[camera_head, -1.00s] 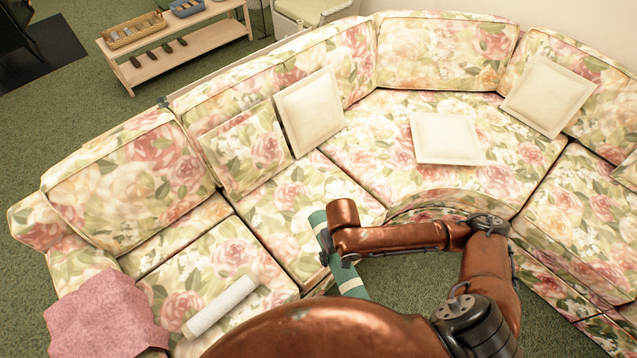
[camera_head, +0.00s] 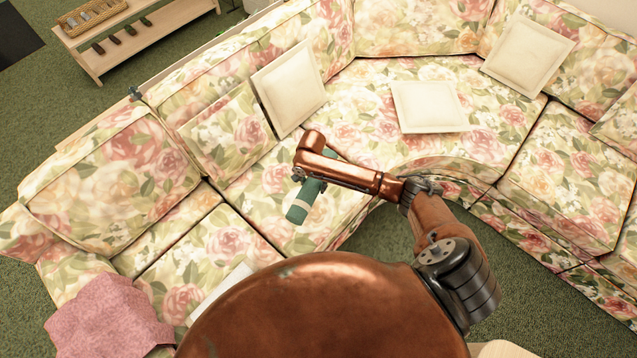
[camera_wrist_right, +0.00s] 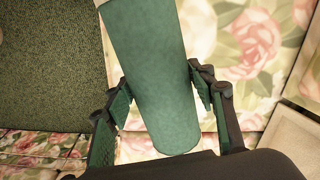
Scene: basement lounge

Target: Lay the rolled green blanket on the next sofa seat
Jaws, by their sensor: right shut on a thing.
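In the right wrist view the green roll (camera_wrist_right: 153,75) lies between the two fingers of the right gripper (camera_wrist_right: 158,98). I cannot tell whether the roll touches the cushion. The far part of the roll is hidden behind my arm in the head view. My left gripper is out of view.
Cream cushions (camera_head: 289,86) (camera_head: 430,106) (camera_head: 528,57) rest on the sofa. A wooden rack (camera_head: 95,62) stands behind it. Green carpet surrounds the sofa.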

